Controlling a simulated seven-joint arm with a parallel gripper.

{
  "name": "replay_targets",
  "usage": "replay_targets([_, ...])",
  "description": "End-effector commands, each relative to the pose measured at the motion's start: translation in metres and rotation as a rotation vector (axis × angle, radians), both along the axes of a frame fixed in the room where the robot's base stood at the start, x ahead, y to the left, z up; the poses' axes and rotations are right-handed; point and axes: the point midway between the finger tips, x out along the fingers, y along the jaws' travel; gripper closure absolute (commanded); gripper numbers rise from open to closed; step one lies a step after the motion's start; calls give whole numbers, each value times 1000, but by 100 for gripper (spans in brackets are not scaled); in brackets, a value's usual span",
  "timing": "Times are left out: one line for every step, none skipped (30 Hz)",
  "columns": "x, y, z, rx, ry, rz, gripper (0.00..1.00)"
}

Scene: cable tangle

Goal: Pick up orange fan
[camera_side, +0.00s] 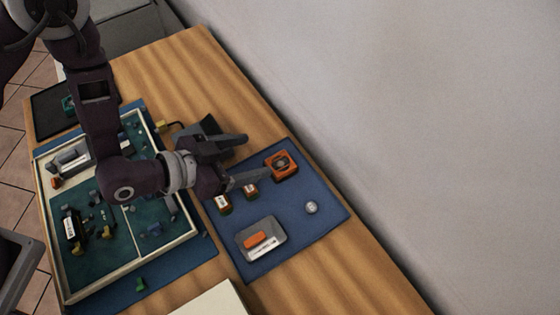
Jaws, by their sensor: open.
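The orange fan (281,165) is a square orange frame with a dark round middle. It lies at the far right part of the blue mat (320,227). My gripper (257,157) is open, with one finger toward the back and one toward the front. It is to the left of the fan, and no contact with the fan shows. The space between the fingers looks empty.
A grey tray (262,240) with an orange piece and a silver ball (311,208) are on the mat. A cream-framed case (195,230) of parts lies left. A wall borders the table's right.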

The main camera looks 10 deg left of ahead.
Motion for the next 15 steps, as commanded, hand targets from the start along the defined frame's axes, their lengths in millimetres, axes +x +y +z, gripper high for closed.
replay_targets([-9, -3, -11, -11, -3, -13, 27])
replay_targets([-12, -5, -14, -19, -7, -17, 27])
replay_targets([-14, -6, -16, -26, -12, -20, 27])
replay_targets([-14, -8, -18, -29, -15, -21, 27])
replay_targets([-13, -10, -20, -32, -17, -22, 27])
replay_targets([-9, -13, -22, -34, -20, -21, 27])
replay_targets([-7, -15, -24, -33, -19, -21, 27])
replay_targets([-4, -18, -26, -34, -20, -20, 27])
replay_targets([-1, -22, -30, -33, -19, -20, 27])
replay_targets([1, -26, -33, -33, -19, -21, 27])
replay_targets([4, -30, -37, -33, -18, -21, 27])
replay_targets([7, -35, -42, -33, -19, -21, 27])
replay_targets([10, -39, -45, -33, -18, -20, 27])
replay_targets([14, -43, -48, -35, -19, -20, 27])
replay_targets([18, -46, -50, -34, -19, -19, 27])
